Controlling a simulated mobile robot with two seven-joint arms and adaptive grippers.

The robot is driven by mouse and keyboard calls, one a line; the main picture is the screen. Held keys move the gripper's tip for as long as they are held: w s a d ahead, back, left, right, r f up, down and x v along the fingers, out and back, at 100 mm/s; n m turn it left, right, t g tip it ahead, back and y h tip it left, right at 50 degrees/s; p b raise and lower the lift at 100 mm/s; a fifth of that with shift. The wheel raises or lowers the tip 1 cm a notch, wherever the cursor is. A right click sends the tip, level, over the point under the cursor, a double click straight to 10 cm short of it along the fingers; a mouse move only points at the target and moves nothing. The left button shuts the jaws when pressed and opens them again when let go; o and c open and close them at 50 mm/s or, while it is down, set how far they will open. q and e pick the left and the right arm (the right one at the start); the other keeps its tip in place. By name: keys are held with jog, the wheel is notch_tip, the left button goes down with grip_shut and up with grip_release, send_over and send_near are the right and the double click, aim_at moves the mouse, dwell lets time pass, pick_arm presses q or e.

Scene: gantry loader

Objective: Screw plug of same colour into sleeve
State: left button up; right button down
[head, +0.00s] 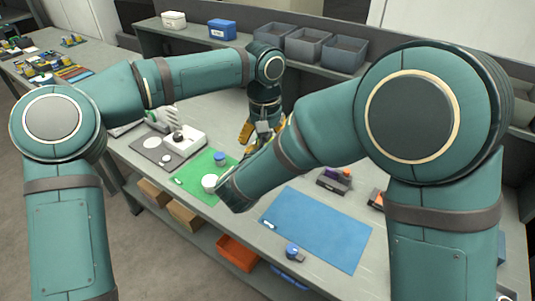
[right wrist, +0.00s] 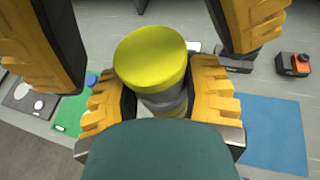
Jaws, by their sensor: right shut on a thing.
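A cylinder with a yellow top (right wrist: 152,58) and a grey lower part stands about upright in the middle of the right wrist view. My right gripper (right wrist: 157,103) is shut on its grey part. Whether this is a plug, a sleeve or both together, I cannot tell. My left gripper (head: 262,130) hangs down from above in the head view. Its fingers also show in the right wrist view (right wrist: 150,50), spread on both sides of the yellow top and apart from it. In the head view my right forearm hides the right gripper.
A green mat (head: 194,170) holds a white cylinder (head: 209,183) and a blue-topped part (head: 220,157). A blue mat (head: 325,230) is mostly bare, with a blue-topped part (head: 292,250) near its front edge. A grey-and-white fixture (head: 187,140) stands left; grey bins (head: 306,45) line the back shelf.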

pick_arm(q)
jog(key=shift+c, duration=0.3)
grip_shut()
jog(key=shift+m, duration=1.7)
jog(key=shift+c, duration=0.7)
grip_release()
